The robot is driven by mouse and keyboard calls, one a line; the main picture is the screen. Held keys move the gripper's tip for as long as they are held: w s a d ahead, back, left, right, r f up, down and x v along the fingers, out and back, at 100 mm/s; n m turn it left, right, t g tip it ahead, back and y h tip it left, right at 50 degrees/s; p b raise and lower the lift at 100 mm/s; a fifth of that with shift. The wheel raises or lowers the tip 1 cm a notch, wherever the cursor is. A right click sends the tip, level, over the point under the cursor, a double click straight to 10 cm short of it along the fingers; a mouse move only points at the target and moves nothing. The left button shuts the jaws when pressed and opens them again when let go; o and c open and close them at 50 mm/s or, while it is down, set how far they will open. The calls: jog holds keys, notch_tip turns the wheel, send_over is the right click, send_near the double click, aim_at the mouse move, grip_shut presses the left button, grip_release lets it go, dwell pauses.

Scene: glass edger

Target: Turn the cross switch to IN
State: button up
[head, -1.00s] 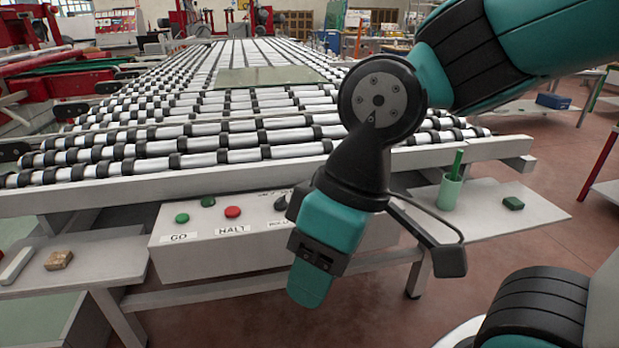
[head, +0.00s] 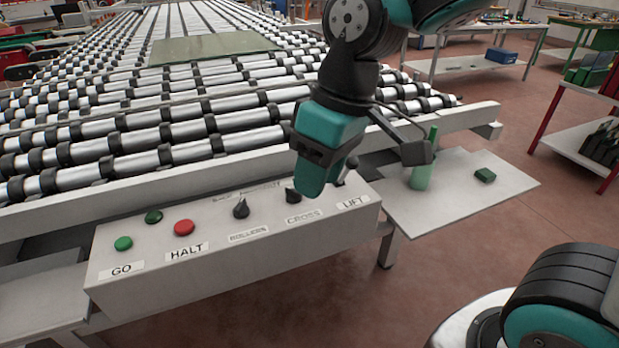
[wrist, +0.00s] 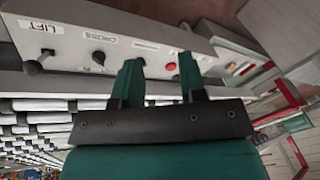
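The cross switch (head: 293,196) is a small black knob on the sloped grey control panel (head: 230,265), above the label CROSS. My gripper (head: 312,186) partly covers it in the head view. In the wrist view the cross switch (wrist: 99,57) stands clear, left of both fingers. My gripper (wrist: 160,70) is open and empty there, with its two teal fingers apart. I see no contact with the switch. The pointing direction of the knob and the small marks around it are too small to read.
On the panel are a green GO button (head: 123,243), a dark green button (head: 153,216), a red HALT button (head: 184,227) and the rollers switch (head: 241,209). The lift switch (wrist: 33,66) neighbours CROSS.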

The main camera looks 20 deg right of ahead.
jog(key=w+d+h+p, duration=0.1)
jog(key=w+h+p, duration=0.1)
jog(key=w, duration=0.9)
jog(key=h+p, duration=0.1)
jog(key=p, duration=0.1)
send_over(293, 194)
notch_tip(293, 194, down, 3)
jog(key=f, duration=0.5)
jog(key=f+p, duration=0.1)
jog(key=f, duration=0.5)
jog(key=f+p, duration=0.1)
jog(key=f, duration=0.5)
jog(key=shift+w+d, duration=0.15)
jog(key=shift+w, duration=0.15)
grip_shut()
